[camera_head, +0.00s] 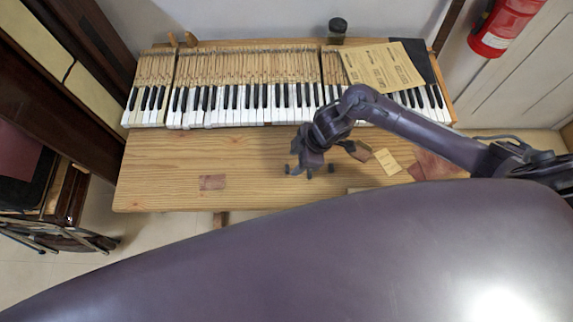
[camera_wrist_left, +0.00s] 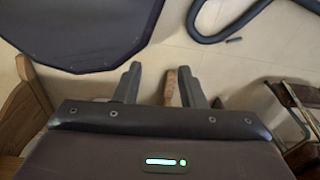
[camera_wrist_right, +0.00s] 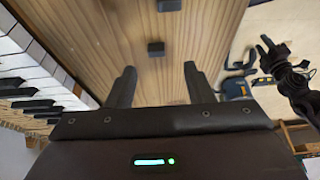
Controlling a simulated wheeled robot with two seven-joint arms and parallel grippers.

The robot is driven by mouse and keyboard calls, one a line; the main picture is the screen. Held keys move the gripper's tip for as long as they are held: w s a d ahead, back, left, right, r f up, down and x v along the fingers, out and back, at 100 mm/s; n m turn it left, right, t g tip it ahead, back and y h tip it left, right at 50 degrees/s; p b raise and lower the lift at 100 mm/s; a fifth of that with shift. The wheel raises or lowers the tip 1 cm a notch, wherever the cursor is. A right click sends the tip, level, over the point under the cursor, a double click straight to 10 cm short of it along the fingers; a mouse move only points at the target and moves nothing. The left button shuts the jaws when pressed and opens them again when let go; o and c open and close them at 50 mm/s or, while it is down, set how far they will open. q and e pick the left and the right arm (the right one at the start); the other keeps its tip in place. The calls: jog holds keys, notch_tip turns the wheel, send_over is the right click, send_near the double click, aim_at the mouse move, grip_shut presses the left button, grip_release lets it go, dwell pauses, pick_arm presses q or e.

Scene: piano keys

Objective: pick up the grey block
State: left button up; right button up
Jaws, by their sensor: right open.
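Two small dark grey blocks show in the right wrist view. The nearer grey block (camera_wrist_right: 156,48) lies on the wooden board ahead of my right gripper (camera_wrist_right: 156,85), between the lines of its fingers. The other grey block (camera_wrist_right: 168,5) is farther off at the top edge. The right gripper is open and empty. In the head view the right gripper (camera_head: 311,169) hangs over the board in front of the keys; small dark shapes there cannot be told apart from its fingers. My left gripper (camera_wrist_left: 159,84) is open, with its fingers apart over the floor; the head view does not show it.
The piano keyboard (camera_head: 225,104) runs behind the wooden board (camera_head: 160,170). Yellow papers (camera_head: 382,66), a black sheet and a dark jar (camera_head: 337,27) are at the back right. A card (camera_head: 388,161) lies right of the gripper. The board's left part is mostly clear.

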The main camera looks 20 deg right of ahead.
aim_at(288, 168)
jog(key=x, duration=0.2)
jog(key=shift+d+f+p, duration=0.1)
jog(key=shift+f+p, duration=0.3)
jog(key=x, duration=0.2)
jog(key=shift+w+f, duration=0.25)
jog(key=shift+w, duration=0.1)
jog(key=c, duration=0.6)
jog(key=shift+c, duration=1.3)
grip_shut()
pick_arm(q)
jog(key=shift+w+r, duration=0.15)
jog(key=shift+r, duration=0.35)
